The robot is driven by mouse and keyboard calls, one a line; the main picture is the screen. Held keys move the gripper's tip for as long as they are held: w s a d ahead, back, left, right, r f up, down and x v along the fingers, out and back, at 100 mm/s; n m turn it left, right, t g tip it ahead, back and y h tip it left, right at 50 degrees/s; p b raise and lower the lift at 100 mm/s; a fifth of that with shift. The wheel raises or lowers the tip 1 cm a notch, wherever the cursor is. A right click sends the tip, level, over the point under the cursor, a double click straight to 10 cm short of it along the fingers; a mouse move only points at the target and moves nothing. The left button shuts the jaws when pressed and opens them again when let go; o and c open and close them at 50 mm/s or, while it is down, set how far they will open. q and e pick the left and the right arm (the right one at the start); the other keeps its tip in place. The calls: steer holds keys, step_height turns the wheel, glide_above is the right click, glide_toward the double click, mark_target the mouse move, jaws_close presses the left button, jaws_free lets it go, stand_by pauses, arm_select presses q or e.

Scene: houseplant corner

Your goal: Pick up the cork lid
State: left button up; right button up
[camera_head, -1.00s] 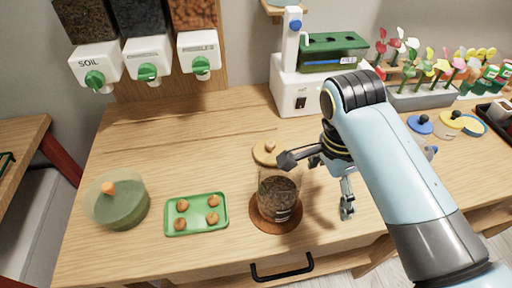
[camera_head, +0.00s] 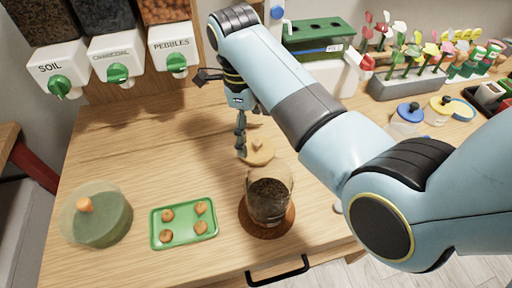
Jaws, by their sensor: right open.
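The cork lid (camera_head: 258,152) is a round tan disc with a small knob. It lies on the wooden table just behind a glass jar (camera_head: 268,200) of dark soil, which stands on a brown round coaster (camera_head: 250,222). My right gripper (camera_head: 219,116) is open and empty, its fingers spread wide. It is above the table, to the left of and behind the lid; one finger points down close to the lid's left edge. I cannot tell whether it touches. My left gripper is not in view.
A green tray (camera_head: 184,237) with several brown balls and a green-tinted bowl with an orange knob (camera_head: 97,218) stand at the front left. Dispensers (camera_head: 118,65) hang at the back left. A planter of flowers (camera_head: 410,80) and other lids (camera_head: 410,112) are at the right.

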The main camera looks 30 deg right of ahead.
mark_target(256, 141)
steer(key=f, duration=0.3)
steer(key=s+f, duration=0.1)
steer(key=f, duration=0.1)
steer(key=shift+d+f+p, duration=0.15)
steer(key=shift+d+p, duration=0.15)
steer(key=shift+p, duration=0.05)
steer(key=c, duration=1)
